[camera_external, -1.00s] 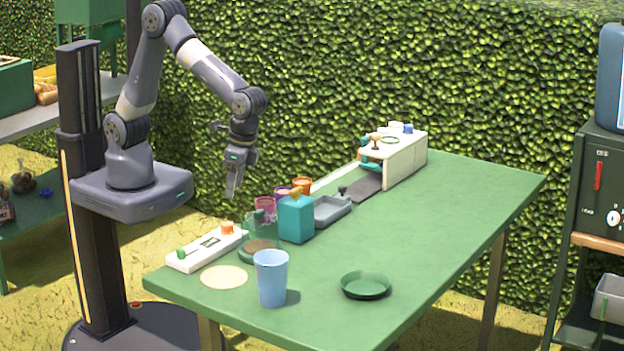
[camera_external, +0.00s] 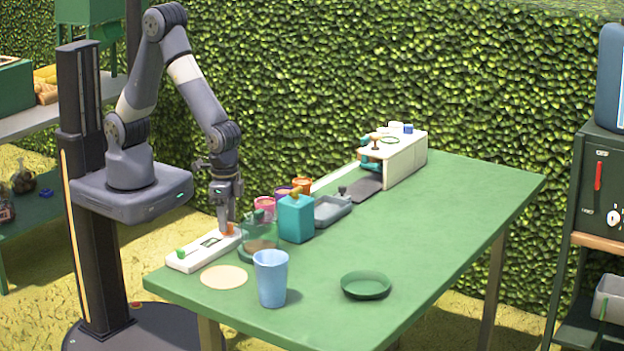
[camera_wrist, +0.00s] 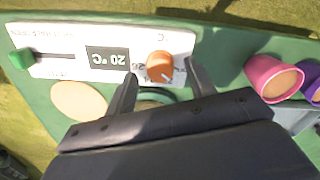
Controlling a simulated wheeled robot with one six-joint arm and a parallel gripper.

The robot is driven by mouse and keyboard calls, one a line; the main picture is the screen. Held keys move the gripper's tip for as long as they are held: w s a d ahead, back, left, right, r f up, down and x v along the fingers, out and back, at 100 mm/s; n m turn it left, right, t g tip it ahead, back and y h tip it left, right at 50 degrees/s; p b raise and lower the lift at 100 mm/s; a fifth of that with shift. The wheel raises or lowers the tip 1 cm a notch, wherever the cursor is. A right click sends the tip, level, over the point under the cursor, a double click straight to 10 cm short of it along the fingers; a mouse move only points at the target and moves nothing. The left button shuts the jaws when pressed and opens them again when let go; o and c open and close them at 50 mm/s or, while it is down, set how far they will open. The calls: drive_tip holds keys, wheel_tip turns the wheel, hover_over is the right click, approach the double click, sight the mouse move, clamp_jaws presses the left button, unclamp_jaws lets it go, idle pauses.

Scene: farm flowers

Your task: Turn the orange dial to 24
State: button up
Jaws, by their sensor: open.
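The orange dial (camera_wrist: 160,66) sits on the white control panel (camera_wrist: 70,45), which lies at the near left end of the table. The panel's display (camera_wrist: 107,58) appears upside down in the wrist view and reads 20 °C. A green slider knob (camera_wrist: 22,58) is at the panel's other end. My gripper (camera_wrist: 160,80) is open, its fingers on either side of the dial in the wrist view. In the external view my gripper (camera_external: 227,228) points down at the dial (camera_external: 231,230), partly hiding it. I cannot tell whether the fingers touch the dial.
A glass jar (camera_external: 259,235), a teal container (camera_external: 296,218) and a pink cup (camera_wrist: 272,77) stand close to the panel. The table's right part is mostly clear.

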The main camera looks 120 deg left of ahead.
drive_tip(key=shift+f, duration=0.5)
drive_tip(key=c, duration=1)
drive_tip(key=shift+o, duration=0.2)
